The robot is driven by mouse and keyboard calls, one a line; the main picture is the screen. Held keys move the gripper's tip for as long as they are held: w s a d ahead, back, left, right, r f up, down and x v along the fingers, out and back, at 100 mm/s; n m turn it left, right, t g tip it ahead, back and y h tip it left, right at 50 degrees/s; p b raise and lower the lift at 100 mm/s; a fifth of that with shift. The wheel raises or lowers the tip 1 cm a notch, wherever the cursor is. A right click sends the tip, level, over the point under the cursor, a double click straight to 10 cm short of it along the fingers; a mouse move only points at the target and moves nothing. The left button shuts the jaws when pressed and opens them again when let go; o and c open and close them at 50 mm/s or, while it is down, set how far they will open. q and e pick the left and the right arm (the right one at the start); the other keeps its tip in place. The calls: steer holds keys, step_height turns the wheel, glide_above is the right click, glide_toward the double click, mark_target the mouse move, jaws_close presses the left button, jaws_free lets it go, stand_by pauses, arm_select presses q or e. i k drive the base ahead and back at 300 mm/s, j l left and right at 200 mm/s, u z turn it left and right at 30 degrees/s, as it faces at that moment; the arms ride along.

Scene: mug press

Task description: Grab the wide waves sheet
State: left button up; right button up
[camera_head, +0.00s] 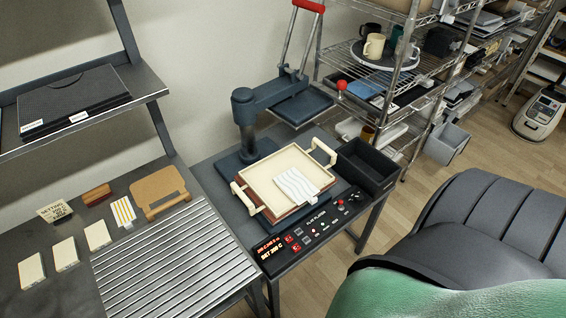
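A small white sheet with pale grey wavy stripes (296,186) lies on the cream tray (268,165) of the press. Another small sheet with yellow stripes (123,212) lies on the left table, beside a tan wooden board. Both patterns are too small to tell for certain which one is the wide waves. Neither of my grippers shows in the head view.
The press (245,117) has a red-handled lever at the top. A control panel (308,228) is in front and an empty black bin (366,166) to the right. Several cream blocks and a ribbed metal mat (172,262) are on the left table. Wire shelves hold mugs.

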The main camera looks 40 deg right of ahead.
mark_target(297, 186)
steer(key=i+z, duration=0.15)
steer(key=z, duration=0.2)
steer(key=i+j+z, duration=0.1)
steer(key=z, duration=0.25)
steer(key=i+j+z, duration=0.1)
steer(key=z, duration=0.3)
